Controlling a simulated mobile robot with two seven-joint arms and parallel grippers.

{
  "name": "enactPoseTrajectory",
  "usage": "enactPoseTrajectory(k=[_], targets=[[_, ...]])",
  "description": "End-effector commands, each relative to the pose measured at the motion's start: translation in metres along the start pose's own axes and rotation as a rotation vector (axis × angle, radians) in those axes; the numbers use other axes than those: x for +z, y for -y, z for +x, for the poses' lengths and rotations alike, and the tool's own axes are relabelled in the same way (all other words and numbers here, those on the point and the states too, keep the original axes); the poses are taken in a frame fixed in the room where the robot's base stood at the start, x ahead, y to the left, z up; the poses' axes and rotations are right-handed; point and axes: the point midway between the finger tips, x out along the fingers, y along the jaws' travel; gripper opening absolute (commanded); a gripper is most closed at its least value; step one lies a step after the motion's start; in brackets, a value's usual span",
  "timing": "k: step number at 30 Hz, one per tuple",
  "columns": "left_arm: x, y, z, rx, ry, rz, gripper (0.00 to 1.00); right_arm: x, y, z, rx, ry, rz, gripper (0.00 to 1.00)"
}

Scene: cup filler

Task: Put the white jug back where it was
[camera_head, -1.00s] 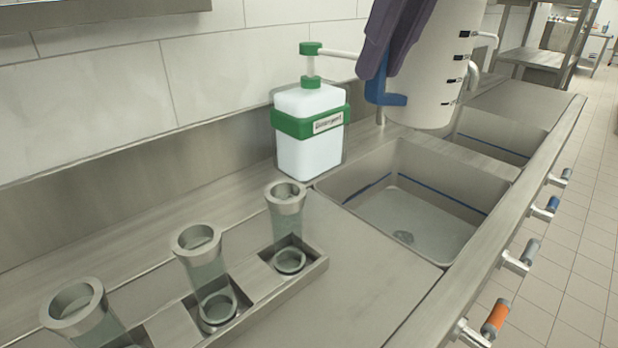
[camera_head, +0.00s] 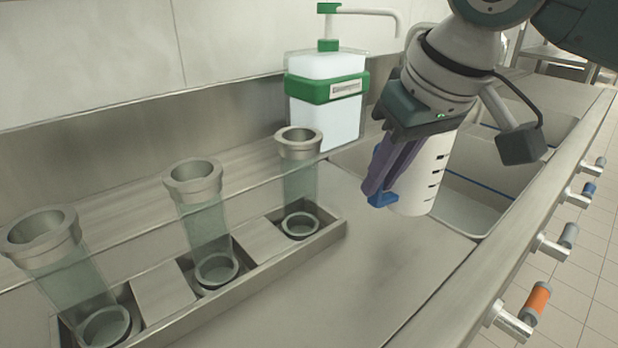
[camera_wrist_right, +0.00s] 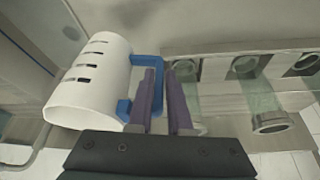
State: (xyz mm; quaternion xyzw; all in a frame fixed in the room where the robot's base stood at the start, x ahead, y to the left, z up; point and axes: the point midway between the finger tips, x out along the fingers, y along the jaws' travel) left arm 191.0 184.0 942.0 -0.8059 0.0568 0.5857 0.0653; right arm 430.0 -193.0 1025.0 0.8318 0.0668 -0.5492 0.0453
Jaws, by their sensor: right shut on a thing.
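The white jug (camera_head: 424,180) has black marks down its side and a blue handle (camera_head: 383,197). My right gripper (camera_head: 378,186), with purple fingers, is shut on the handle. It holds the jug near the front left corner of the sink, and the jug looks raised above the counter. In the right wrist view the jug (camera_wrist_right: 92,80) lies left of the purple fingers (camera_wrist_right: 160,95), with the blue handle (camera_wrist_right: 147,62) between. The fingers hide part of the handle. My left gripper is not in view.
Several glass tubes with metal collars (camera_head: 192,182) stand in a metal rack (camera_head: 262,262) at the left. A soap dispenser (camera_head: 328,98) stands behind the jug. The sink (camera_head: 470,205) lies to the right. Bare counter (camera_head: 385,265) lies in front of the jug.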

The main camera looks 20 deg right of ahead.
Motion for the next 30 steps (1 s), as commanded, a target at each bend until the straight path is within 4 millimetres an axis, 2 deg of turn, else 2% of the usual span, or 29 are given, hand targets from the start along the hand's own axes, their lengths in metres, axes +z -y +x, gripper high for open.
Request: enactPoseTrajectory(k=[1,5,13,26,27,30], targets=[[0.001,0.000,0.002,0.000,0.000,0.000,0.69,0.004,0.000,0.009,0.001,0.001,0.000,0.00],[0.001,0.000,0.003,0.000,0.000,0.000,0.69,0.007,0.000,0.018,0.000,-0.001,0.000,0.00],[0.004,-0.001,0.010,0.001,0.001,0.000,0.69,0.023,0.001,0.053,0.000,0.001,0.000,0.00],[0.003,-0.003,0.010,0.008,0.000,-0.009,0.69,0.025,0.000,0.059,0.000,-0.001,0.000,0.00],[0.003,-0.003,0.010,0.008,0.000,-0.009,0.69,0.025,0.000,0.059,0.000,-0.001,0.000,0.21],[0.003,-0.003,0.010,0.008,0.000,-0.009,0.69,0.025,0.000,0.059,0.000,-0.001,0.000,0.32]])
